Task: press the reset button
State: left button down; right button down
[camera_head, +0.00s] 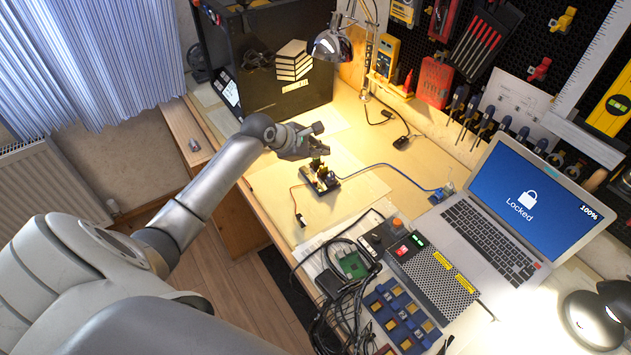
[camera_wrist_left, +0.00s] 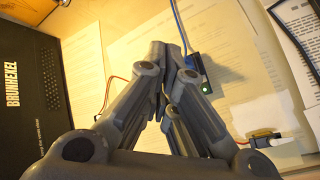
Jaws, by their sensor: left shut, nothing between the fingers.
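My left gripper (camera_head: 320,149) is shut and empty, above the worktable beside a small dark circuit board (camera_head: 321,178). In the left wrist view, the left gripper's fingertips (camera_wrist_left: 170,52) are together and hide much of the board (camera_wrist_left: 205,84). A green light and a blue cable show at the board's visible edge. The fingers overlap the board in that view; I cannot tell whether they touch it. I cannot make out a reset button on the board. My right gripper is not in view.
A black case (camera_head: 270,70) stands behind the gripper, near a desk lamp (camera_head: 332,45). A blue cable (camera_head: 385,166) and a red wire lie on the table. A power supply (camera_head: 432,280), tangled black cables (camera_head: 340,300) and a laptop (camera_head: 500,215) are to the right.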

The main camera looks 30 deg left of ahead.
pick_arm(q)
jog(key=b, duration=0.8)
send_over(315, 181)
jog(key=f, duration=0.4)
jog(key=d+f, duration=0.1)
jog(key=f, duration=0.1)
jog(key=shift+f, duration=0.15)
jog(key=shift+f+p, duration=0.35)
jog(key=shift+p, duration=0.05)
jog(key=shift+f, duration=0.65)
jog(key=shift+f+p, duration=0.35)
jog(key=shift+p, duration=0.05)
jog(key=shift+f, duration=0.1)
